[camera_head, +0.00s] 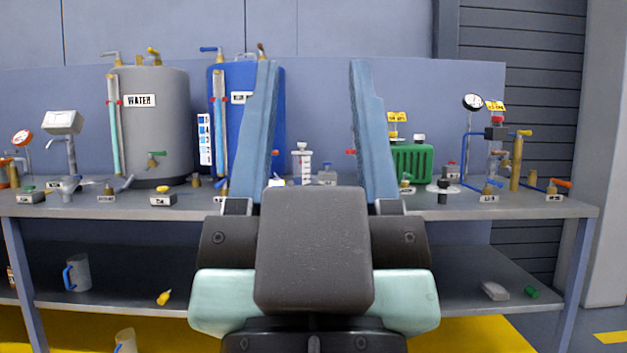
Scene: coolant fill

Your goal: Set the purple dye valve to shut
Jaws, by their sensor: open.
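My gripper (312,66) is in the middle of the view, open and empty, its two blue fingers pointing up and apart. It stands in front of the bench and covers part of it. I cannot pick out a purple valve handle. The part of the bench behind my gripper is hidden.
A grey WATER tank (160,125) and a blue tank (240,85) stand on the bench (540,207) at the left. A green container (412,161) stands right of my gripper. A jug (78,273) and small items lie on the lower shelf. Floor shows at the right.

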